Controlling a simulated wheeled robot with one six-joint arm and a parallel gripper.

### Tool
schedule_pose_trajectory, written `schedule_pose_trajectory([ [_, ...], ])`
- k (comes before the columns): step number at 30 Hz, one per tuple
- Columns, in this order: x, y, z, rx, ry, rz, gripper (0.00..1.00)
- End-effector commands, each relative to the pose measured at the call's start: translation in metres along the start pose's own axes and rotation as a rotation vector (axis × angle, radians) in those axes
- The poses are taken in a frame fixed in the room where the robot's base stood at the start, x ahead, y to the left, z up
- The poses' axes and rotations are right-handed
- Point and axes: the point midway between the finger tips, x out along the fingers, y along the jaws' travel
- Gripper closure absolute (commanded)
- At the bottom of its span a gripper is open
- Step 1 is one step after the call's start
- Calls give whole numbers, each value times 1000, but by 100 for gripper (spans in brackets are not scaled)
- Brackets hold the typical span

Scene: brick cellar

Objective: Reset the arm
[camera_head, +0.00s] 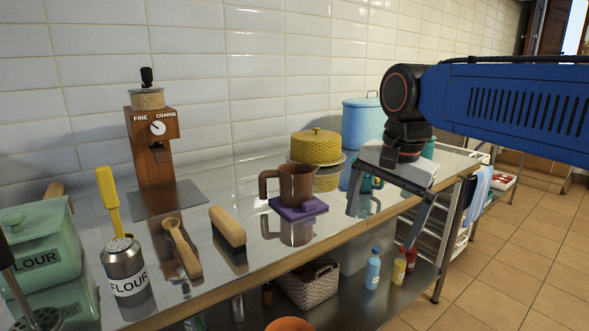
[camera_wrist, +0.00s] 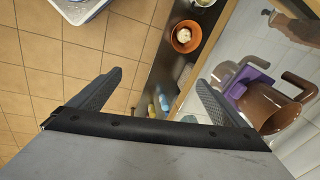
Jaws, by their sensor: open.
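My gripper (camera_head: 380,240) is open and empty at the right of the head view. Its two fingers point down beside the front edge of the metal counter (camera_head: 260,251). My blue arm reaches in from the right edge. In the wrist view the spread fingers of my gripper (camera_wrist: 160,77) have nothing between them. A brown mug (camera_head: 297,182) stands upright on a purple coaster (camera_head: 290,209), left of my gripper and apart from it. The mug (camera_wrist: 266,107) also shows at the right of the wrist view.
A grinder (camera_head: 153,140), a wooden brush (camera_head: 228,228), a flour shaker (camera_head: 126,270) and a yellow cake tin (camera_head: 316,146) stand on the counter. Bottles (camera_head: 373,268) and a basket (camera_head: 310,285) sit on the shelf below. The tiled floor (camera_head: 520,240) is clear at right.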

Motion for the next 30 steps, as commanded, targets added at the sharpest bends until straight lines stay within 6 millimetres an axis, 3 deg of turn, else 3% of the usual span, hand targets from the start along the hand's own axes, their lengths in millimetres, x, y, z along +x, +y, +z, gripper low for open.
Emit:
schedule_pose_trajectory([
  [1, 8, 21, 0, -44, 13, -11, 4],
  [3, 20, 45, 1, -124, 33, -24, 4],
  [15, 104, 170, 25, -564, 174, -47, 4],
  [21, 136, 204, 37, -709, 225, -32, 4],
  [30, 146, 213, 41, -757, 240, -26, 4],
])
